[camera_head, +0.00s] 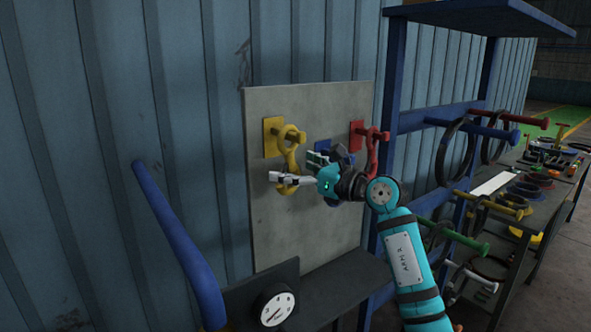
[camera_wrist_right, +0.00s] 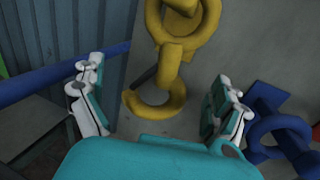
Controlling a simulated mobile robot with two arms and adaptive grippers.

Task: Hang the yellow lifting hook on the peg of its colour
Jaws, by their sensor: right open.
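The yellow lifting hook (camera_head: 290,158) hangs upright on the yellow peg, whose yellow backplate (camera_head: 271,138) is on the grey board. Its ring is up at the peg and its curved hook end points down. In the right wrist view, the yellow hook (camera_wrist_right: 168,68) stands between the two spread fingers, with a gap to each. My right gripper (camera_head: 291,174) is open at the lower part of the hook; it also shows in the wrist view (camera_wrist_right: 159,78). It holds nothing. My left gripper is not in view.
Blue parts (camera_wrist_right: 285,130) sit close right of the right finger, mostly hidden in the head view. A red hook (camera_head: 371,155) hangs farther right on the grey board (camera_head: 300,225). A blue bar (camera_head: 180,240) and a gauge (camera_head: 277,305) are at lower left. A blue rack (camera_head: 402,122) stands right.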

